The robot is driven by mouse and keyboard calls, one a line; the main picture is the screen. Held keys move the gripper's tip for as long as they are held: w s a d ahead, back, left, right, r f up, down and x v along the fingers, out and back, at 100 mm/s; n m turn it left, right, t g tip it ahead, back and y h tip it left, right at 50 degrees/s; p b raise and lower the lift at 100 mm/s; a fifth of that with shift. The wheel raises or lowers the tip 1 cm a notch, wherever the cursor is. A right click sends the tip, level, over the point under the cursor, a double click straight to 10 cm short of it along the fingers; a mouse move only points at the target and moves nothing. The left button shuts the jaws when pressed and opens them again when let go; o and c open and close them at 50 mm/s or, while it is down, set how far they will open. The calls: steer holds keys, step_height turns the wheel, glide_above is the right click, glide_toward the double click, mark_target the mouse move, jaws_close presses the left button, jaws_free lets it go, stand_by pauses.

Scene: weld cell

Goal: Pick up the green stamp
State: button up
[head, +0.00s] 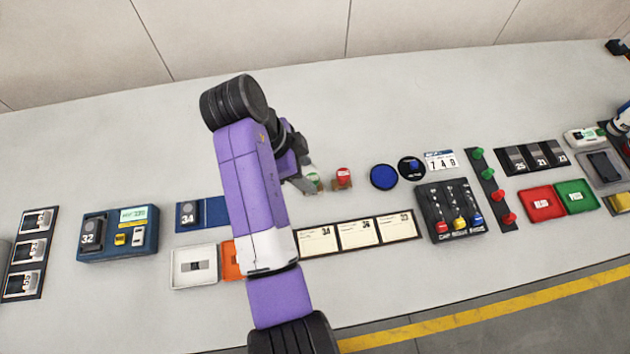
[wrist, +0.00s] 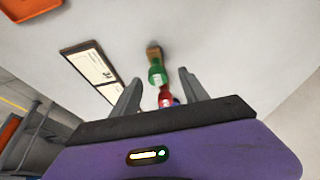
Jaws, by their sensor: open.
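The green stamp (head: 312,182) stands on the table beside the red stamp (head: 343,176), partly hidden behind my gripper (head: 302,182) in the head view. In the wrist view the green stamp (wrist: 157,74) shows between and just beyond the fingertips of my gripper (wrist: 159,77). The red stamp (wrist: 165,97) also shows between the fingers, nearer the palm in the picture. My gripper is open, with a gap visible on both sides of the green stamp. I cannot tell how high the fingers are above the table.
A strip of cards (head: 359,234) lies in front of the stamps. A blue disc (head: 383,177) and a black disc (head: 411,168) lie to their right. An orange tray (head: 231,262) is partly behind my arm. The table behind the stamps is clear.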

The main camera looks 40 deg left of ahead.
mark_target(317, 183)
steer(key=x, duration=0.1)
steer(key=p+x, duration=0.1)
steer(key=x, duration=0.3)
steer(key=shift+d+p, duration=0.3)
steer(key=shift+p, duration=0.1)
steer(key=shift+w+f, duration=0.2)
steer(key=shift+f, duration=0.35)
jaws_close()
